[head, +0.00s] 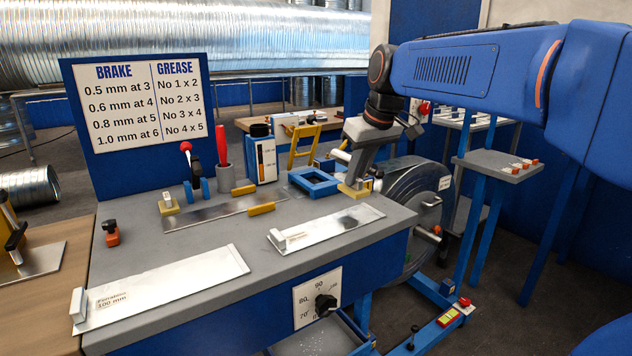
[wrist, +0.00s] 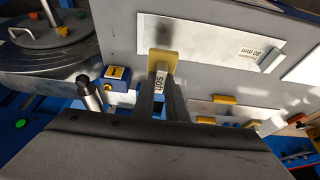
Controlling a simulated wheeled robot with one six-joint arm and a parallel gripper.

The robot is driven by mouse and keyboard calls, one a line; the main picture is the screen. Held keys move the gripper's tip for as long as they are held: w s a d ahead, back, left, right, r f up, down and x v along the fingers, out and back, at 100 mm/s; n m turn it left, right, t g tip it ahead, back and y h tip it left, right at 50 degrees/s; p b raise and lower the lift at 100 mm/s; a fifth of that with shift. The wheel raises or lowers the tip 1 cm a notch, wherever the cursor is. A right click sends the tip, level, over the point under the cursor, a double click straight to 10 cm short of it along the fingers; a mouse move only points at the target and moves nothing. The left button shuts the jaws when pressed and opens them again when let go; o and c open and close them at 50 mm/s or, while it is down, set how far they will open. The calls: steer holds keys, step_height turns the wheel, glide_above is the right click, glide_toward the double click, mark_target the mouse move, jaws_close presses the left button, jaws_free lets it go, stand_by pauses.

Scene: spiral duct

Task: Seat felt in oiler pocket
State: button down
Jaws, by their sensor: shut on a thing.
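My gripper (head: 357,180) is shut on the handle of a felt with a yellow pad (head: 350,191), near the bench's right edge. In the wrist view the felt's yellow pad (wrist: 164,57) lies beyond my fingertips (wrist: 163,80), and its pale handle reads "SOFT". The pad is over the bench top; whether it touches is not clear. A second yellow pad with a pale handle (head: 168,203) stands at the bench's left. A small blue block with a yellow label (wrist: 117,76) is beside my gripper in the wrist view. I cannot tell which part is the oiler pocket.
A blue square frame (head: 314,182) lies just left of my gripper. A metal strip (head: 330,226) lies in front, and another (head: 165,286) nearer. A large dark reel (head: 413,190) stands close at the right. A gauge box (head: 263,160) and red-handled tool (head: 221,146) stand behind.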

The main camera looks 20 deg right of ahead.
steer(key=shift+w+a, duration=0.1)
steer(key=shift+w, duration=0.35)
steer(key=w+a, duration=0.1)
steer(key=w, duration=0.4)
steer(key=w+a, duration=0.2)
steer(key=w, duration=0.3)
steer(key=w+a, duration=0.2)
steer(key=w, duration=0.4)
steer(key=shift+a+f, duration=0.1)
steer(key=shift+a, duration=0.05)
steer(key=shift+f, duration=1.7)
steer(key=shift+f, duration=0.1)
steer(key=c, duration=1.8)
jaws_free()
